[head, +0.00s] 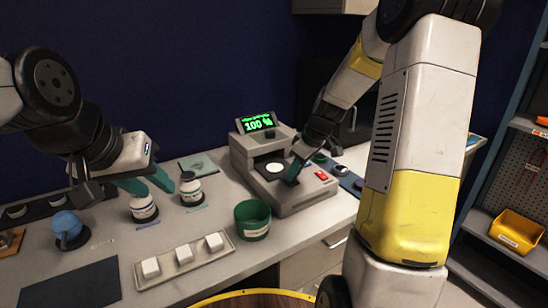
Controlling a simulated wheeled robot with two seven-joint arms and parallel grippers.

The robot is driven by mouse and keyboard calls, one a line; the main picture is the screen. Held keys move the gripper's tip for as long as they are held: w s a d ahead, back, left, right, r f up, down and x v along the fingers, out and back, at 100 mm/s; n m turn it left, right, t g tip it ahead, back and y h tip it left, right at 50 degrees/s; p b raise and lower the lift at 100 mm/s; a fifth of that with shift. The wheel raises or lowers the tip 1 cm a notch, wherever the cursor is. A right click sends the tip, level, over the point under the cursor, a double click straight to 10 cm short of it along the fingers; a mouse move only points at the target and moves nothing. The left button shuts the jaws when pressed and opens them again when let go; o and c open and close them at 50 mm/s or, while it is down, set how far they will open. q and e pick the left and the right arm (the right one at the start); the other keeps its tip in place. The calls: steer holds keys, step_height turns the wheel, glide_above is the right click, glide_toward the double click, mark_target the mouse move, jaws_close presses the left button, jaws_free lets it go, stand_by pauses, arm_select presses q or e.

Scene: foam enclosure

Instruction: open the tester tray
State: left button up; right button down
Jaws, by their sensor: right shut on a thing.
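The tester (290,195) is a grey box at the middle of the bench, with a lit green screen (257,123) reading 100 %. The fingers hide the exact contact.
A green cup (252,222) stands close to the tester's front left. A pale tray (143,282) with three white blocks lies near the front edge. A blue pot (67,228) and a dark mat (72,287) are at left. My right arm hides much of the right side.

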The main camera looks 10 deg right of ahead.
steer(key=s, duration=0.1)
steer(key=s+d, duration=0.1)
steer(key=shift+s+d+r, duration=0.1)
steer(key=shift+s, duration=0.25)
steer(key=c, duration=1.2)
jaws_free()
steer(key=shift+o, duration=0.2)
steer(key=v, duration=0.7)
steer(key=shift+r, duration=0.3)
steer(key=shift+s+r, duration=0.1)
steer(key=shift+s, duration=0.1)
